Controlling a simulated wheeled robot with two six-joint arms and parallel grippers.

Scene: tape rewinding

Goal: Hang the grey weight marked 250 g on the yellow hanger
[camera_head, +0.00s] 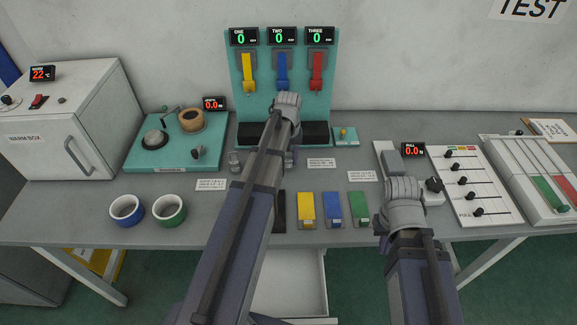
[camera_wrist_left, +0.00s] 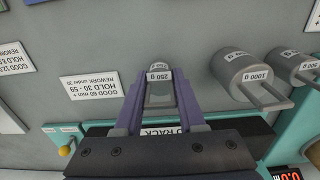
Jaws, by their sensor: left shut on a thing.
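The yellow hanger (camera_head: 248,72) hangs at the left of the teal board, under the display marked ONE, which reads 0. My left gripper (camera_wrist_left: 160,85) is shut on the grey weight marked 250 g (camera_wrist_left: 159,92), with one purple finger on each side. In the head view my left gripper (camera_head: 291,157) is low in front of the board, right of and below the yellow hanger; my own arm hides the weight there. I cannot tell whether the weight touches the table. My right gripper (camera_head: 403,190) is over the right side of the table, its fingers hidden.
Grey weights marked 1000 g (camera_wrist_left: 242,75) and 500 g (camera_wrist_left: 292,68) stand beside the held weight. Blue (camera_head: 283,72) and red (camera_head: 316,72) hangers are right of the yellow one. A teal unit (camera_head: 143,150) is left of the board. Several small labels lie on the table.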

